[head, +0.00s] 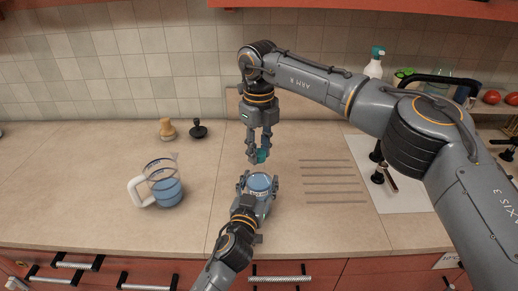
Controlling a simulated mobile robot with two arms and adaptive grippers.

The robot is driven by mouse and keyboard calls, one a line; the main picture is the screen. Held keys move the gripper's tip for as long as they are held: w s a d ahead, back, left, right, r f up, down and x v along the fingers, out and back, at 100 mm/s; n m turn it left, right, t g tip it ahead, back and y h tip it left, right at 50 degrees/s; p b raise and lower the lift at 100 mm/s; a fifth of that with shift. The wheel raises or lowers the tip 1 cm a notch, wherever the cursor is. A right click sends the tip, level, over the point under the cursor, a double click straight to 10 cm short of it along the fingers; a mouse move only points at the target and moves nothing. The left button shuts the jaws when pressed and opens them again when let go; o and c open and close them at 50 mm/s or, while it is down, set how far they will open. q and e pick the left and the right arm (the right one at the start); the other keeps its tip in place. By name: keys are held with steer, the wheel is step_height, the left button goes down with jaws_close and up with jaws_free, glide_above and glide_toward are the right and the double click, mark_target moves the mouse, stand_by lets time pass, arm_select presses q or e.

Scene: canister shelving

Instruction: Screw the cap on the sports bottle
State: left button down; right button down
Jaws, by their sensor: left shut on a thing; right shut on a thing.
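The sports bottle (261,184) stands on the counter with its bluish top showing. My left gripper (258,188) is shut around it from the front, and its fingers hide part of the bottle's sides. A small teal cap (261,156) is held by my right gripper (260,154), which points down. The cap is above and behind the bottle in the picture, apart from it.
A measuring jug (165,190) with blue liquid stands at the left. A wooden piece (167,129) and a black tamper-like object (198,129) stand near the wall. Dark slots (333,182) lie right of the bottle. A spray bottle (374,64) is behind my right arm.

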steer(key=m, duration=1)
steer(key=c, duration=1)
jaws_free()
step_height(320, 180, up, 12)
